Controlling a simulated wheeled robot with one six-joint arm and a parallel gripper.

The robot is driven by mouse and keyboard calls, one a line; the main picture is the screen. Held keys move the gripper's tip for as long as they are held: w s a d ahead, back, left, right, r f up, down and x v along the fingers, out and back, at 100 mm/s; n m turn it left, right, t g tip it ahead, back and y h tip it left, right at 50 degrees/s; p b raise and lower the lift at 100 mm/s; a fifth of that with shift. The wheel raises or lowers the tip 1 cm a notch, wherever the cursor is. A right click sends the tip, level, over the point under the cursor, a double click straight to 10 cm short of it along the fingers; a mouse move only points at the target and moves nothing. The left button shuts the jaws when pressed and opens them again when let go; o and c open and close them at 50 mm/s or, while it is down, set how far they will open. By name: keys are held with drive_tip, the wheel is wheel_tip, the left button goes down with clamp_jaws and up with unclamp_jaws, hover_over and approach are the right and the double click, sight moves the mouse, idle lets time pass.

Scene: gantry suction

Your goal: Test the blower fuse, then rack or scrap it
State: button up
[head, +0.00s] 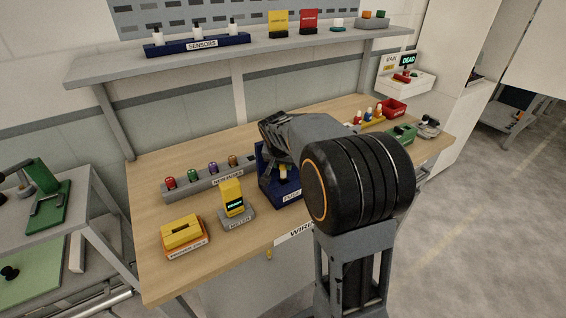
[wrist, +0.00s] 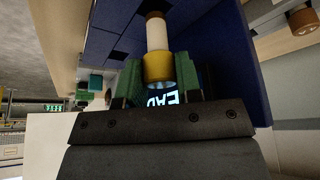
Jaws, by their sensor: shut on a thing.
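My gripper (wrist: 158,88) has green-padded fingers shut on a fuse (wrist: 158,38) with a white body, yellow band and brown end. Blue surfaces of the fuse box (wrist: 225,60) lie beyond and beside it. In the head view my gripper points down at the blue fuse box (head: 268,184), and a pale piece with yellow shows below the fingers. Whether the fuse is seated or clear of the box cannot be told. The yellow meter (head: 232,195) with a lit display stands just left of the box. Pale-blue letters show below the yellow band in the wrist view.
A grey rack (head: 205,184) of several coloured fuses stands behind the meter. A yellow block (head: 181,231) on an orange base sits at front left. A red bin (head: 393,107), green item (head: 402,134) and lit "DEAD" sign (head: 408,62) are at the right. A shelf (head: 265,55) overhangs the back.

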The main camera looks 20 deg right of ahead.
sight(282, 171)
drive_tip(key=shift+f, duration=0.1)
drive_tip(key=shift+f+b, duration=2.2)
drive_tip(key=shift+f, duration=0.15)
drive_tip(key=o, duration=1)
drive_tip(key=shift+r, duration=0.1)
drive_tip(key=v, duration=1.3)
drive_tip(key=shift+s+r, duration=0.15)
drive_tip(key=shift+r, duration=0.2)
drive_tip(key=shift+a, duration=0.15)
